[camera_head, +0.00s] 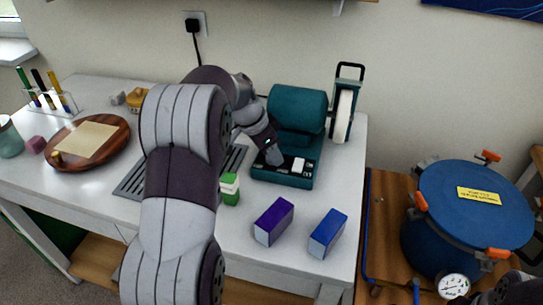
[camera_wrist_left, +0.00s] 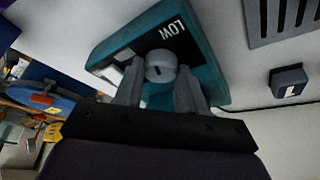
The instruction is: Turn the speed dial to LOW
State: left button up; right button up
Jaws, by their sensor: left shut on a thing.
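The teal machine (camera_head: 288,173) stands at the back right of the white table, with a large teal drum on top. Its panel shows in the left wrist view (camera_wrist_left: 206,62), with the white word LOW on a black label (camera_wrist_left: 172,36). The grey round speed dial (camera_wrist_left: 160,62) sits just below that label and has a small dark mark on its face. My left gripper (camera_head: 275,158) reaches down to the panel. Its fingers (camera_wrist_left: 160,88) are shut on the dial, one on each side. The head view hides the dial behind the gripper.
A green-and-white box (camera_head: 230,189), a purple box (camera_head: 274,222) and a blue box (camera_head: 328,234) stand in front of the machine. A white-rimmed roller (camera_head: 343,115) is at its right. A round wooden tray (camera_head: 112,143) is at left, a blue pressure pot (camera_head: 465,225) at right.

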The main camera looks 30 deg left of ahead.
pick_arm(q)
jog(key=shift+r+m+p, duration=0.1)
jog(key=shift+m+p, duration=0.25)
jog(key=shift+m, duration=0.45)
jog(key=shift+a+m+g+h+p, duration=0.1)
jog(key=shift+m+g+h+p, duration=0.45)
jog(key=shift+m+p, duration=0.4)
jog(key=o, duration=1)
jog(key=p+v, duration=1.1)
jog(key=v, duration=0.1)
jog(key=shift+r, duration=0.15)
